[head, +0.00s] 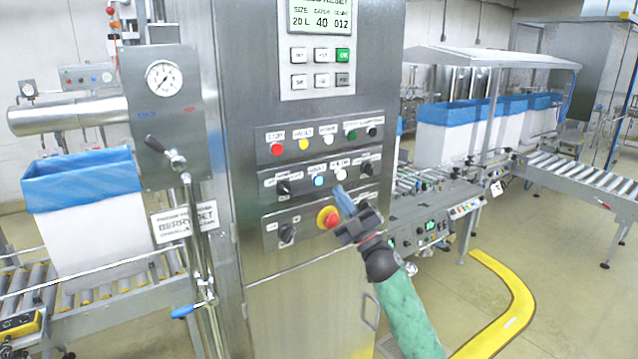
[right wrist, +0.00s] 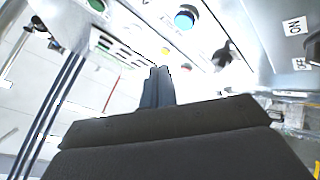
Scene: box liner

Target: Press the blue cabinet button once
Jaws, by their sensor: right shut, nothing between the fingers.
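The blue cabinet button (head: 319,181) is in the middle row of controls on the steel cabinet (head: 300,110), between a black knob and a white button. It also shows in the right wrist view (right wrist: 186,18), near the top. My right gripper (head: 341,192) is shut and empty. In the head view its blue fingertips are just right of and below the blue button, and cover part of the panel. In the right wrist view the shut fingertips (right wrist: 158,72) point up toward the panel, below and left of the button, with a gap between. My left gripper is not in view.
A red emergency stop (head: 328,217) on a yellow ring sits close below the fingertips. Red (head: 276,149), yellow (head: 303,144) and other buttons are above. A metal pipe stand (head: 190,230) stands left of the cabinet. Conveyors with blue-lined boxes (head: 85,220) flank it.

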